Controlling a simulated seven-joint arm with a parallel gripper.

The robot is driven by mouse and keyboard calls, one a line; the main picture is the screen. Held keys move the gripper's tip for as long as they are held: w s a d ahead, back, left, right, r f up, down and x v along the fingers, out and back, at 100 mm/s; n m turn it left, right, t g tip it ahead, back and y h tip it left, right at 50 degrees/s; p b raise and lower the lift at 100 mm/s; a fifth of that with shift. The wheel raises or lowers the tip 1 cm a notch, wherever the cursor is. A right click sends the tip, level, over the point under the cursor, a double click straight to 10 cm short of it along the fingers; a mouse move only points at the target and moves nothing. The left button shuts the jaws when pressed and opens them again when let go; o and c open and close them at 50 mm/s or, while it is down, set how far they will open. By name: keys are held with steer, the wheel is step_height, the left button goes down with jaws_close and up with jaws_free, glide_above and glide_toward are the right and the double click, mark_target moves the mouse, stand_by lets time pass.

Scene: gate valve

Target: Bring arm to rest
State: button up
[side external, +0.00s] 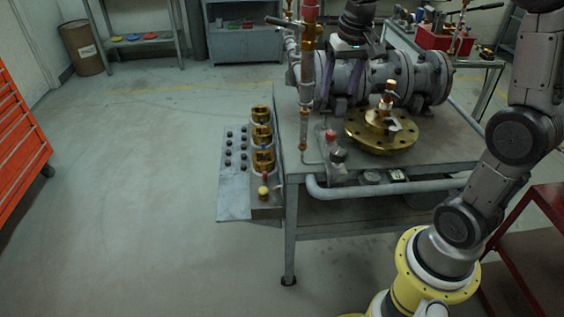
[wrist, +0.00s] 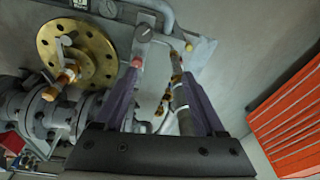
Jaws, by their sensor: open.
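My gripper (side external: 340,94) hangs fingers-down at the grey gate valve assembly (side external: 428,78) on the workbench (side external: 455,138). In the wrist view its two purple fingers (wrist: 156,62) are spread apart, with nothing held between them. A vertical pipe with copper-coloured fittings (side external: 306,75) stands just left of the gripper in the side view. In the wrist view this pipe (wrist: 183,97) appears between the fingers, near the right one; I cannot tell the gap. A brass flange (side external: 366,139) lies on the bench and shows at upper left in the wrist view (wrist: 96,42).
A side panel (side external: 232,190) with several brass fittings (side external: 263,161) hangs at the bench's left edge. A red-tipped part (side external: 331,136) stands near the front. An orange tool cabinet (side external: 22,140) is far left. The floor (side external: 140,190) between is clear.

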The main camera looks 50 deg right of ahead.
steer(key=s+a+r+n+t, duration=0.2)
steer(key=s+a+n, duration=0.1)
steer(key=s+a, duration=0.5)
steer(key=shift+s+r, duration=0.3)
steer(key=shift+s, duration=0.15)
steer(key=s+a+f+n, duration=0.1)
steer(key=s, duration=0.2)
steer(key=s+a+n+t, duration=0.1)
steer(key=s+a, duration=0.1)
steer(key=s, duration=0.1)
steer(key=s+a+f+n, duration=0.1)
steer(key=s, duration=0.2)
steer(key=shift+s+a+f+n+t+y, duration=0.1)
steer(key=shift+a+f+n+t+y, duration=0.05)
steer(key=shift+f+n+t+y, duration=0.2)
steer(key=shift+c, duration=0.4)
steer(key=shift+s+f, duration=0.2)
steer(key=shift+s, duration=0.05)
steer(key=shift+c, duration=0.3)
